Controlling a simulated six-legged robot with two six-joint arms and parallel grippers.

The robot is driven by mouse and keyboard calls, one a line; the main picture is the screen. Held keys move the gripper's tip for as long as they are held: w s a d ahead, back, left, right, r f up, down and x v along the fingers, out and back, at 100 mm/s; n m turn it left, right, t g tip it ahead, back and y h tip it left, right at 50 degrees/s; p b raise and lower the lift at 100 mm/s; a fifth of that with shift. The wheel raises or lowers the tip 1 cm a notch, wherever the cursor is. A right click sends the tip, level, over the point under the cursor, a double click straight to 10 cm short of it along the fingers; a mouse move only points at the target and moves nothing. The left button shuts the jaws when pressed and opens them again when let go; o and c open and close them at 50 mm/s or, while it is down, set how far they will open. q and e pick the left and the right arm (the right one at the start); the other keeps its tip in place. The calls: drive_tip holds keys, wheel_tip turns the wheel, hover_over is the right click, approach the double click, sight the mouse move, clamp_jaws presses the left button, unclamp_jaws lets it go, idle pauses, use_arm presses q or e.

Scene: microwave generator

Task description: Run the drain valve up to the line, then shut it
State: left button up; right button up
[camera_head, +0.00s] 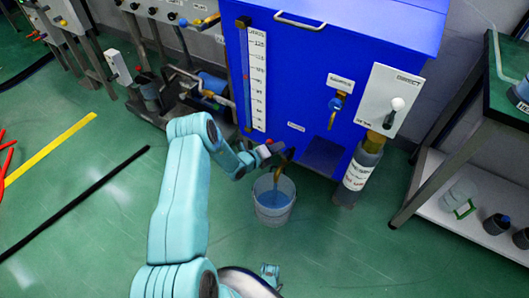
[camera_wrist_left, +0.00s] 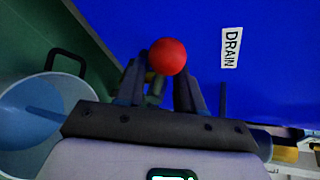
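The drain valve's red knob (camera_wrist_left: 167,56) sits low on the front of the blue tank (camera_head: 290,75), beside a DRAIN label (camera_wrist_left: 231,47). My left gripper (camera_head: 268,153) is at the valve; in the wrist view its two dark fingers (camera_wrist_left: 162,82) close around the knob, one on each side. A brass spout (camera_head: 282,162) points down over a bucket (camera_head: 273,208) on the floor, which holds blue liquid. The bucket also shows in the wrist view (camera_wrist_left: 70,92). A white scale strip (camera_head: 257,80) stands on the tank's left front.
A brass tap with blue handle (camera_head: 335,105), a white DIRECT panel with lever (camera_head: 390,98) and a grey cylinder (camera_head: 362,165) are on the tank's right. A shelf (camera_head: 470,215) with bottles stands further right. Pumps and pipes (camera_head: 190,95) are behind left. Green floor is open in front.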

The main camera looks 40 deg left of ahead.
use_arm(q)
drive_tip(key=p+v, duration=0.4)
drive_tip(key=v, duration=1.1)
drive_tip(key=shift+s+r+p, duration=0.2)
drive_tip(key=shift+s+p, duration=0.05)
drive_tip(key=shift+p, duration=0.05)
